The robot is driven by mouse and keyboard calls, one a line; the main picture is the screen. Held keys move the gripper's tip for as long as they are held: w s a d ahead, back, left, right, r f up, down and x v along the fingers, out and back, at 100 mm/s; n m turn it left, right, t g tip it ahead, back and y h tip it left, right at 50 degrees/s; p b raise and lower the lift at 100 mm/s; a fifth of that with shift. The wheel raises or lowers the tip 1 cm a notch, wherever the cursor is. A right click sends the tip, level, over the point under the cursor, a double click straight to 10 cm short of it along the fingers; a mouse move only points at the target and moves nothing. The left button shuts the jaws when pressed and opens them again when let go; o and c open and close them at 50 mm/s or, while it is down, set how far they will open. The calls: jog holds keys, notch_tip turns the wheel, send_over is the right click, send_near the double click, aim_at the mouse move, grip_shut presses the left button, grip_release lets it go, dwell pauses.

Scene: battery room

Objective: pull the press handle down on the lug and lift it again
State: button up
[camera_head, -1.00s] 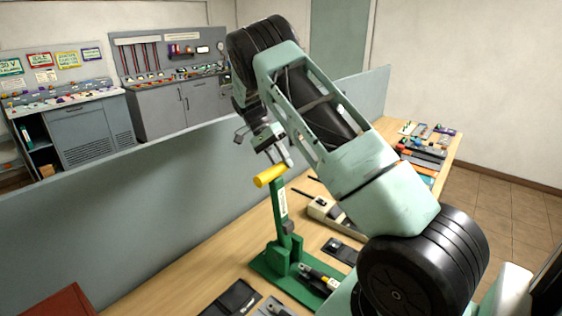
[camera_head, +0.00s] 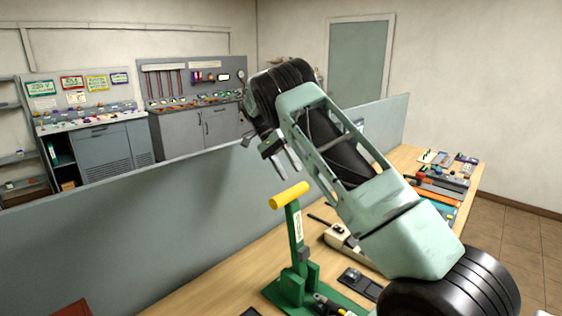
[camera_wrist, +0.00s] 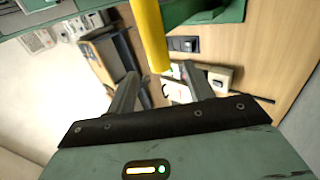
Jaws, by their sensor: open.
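The green press (camera_head: 298,250) stands on the wooden table with its lever upright. A yellow bar handle (camera_head: 289,195) crosses the lever's top. My gripper (camera_head: 284,168) is open and empty, just above the handle in the head view, with a small gap showing. In the wrist view, the yellow handle (camera_wrist: 150,35) comes down from the top edge, and its end lies between the two open fingertips (camera_wrist: 160,72) in the picture. I cannot tell how far in front of them it is. The lug cannot be made out; a dark tool (camera_head: 330,304) at the press base is partly cut off.
A grey partition (camera_head: 130,235) runs behind the table. A beige device (camera_head: 343,238) and a black flat item (camera_head: 360,282) lie right of the press. Several tools (camera_head: 440,185) crowd the table's far right end. Grey cabinets (camera_head: 205,130) stand beyond the partition.

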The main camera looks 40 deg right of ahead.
jog(key=shift+v, duration=2.4)
jog(key=s+a+f+n+t+b, duration=0.2)
jog(key=s+a+n, duration=0.15)
jog(key=a, duration=0.55)
jog(key=s+a+f+n+t+y+b, duration=0.15)
jog(key=a+n, duration=0.35)
jog(key=a, duration=0.5)
jog(key=s+a+f+n+t+h+b, duration=0.1)
jog(key=s+a+f+n+b, duration=0.25)
jog(key=a, duration=0.55)
jog(key=s+a+f+n+t+b, duration=0.2)
jog(key=s+a+f+n+b, duration=0.15)
jog(key=s+a+n, duration=0.6)
jog(key=s+a+f+n+t, duration=0.1)
jog(key=s+f, duration=0.2)
jog(key=s, duration=0.5)
jog(key=s+a+f+n+b, duration=0.1)
jog(key=s+f+n, duration=0.1)
jog(key=s, duration=0.6)
jog(key=shift+s+f+t+y, duration=0.35)
jog(key=shift+s+f, duration=0.05)
jog(key=shift+f, duration=0.05)
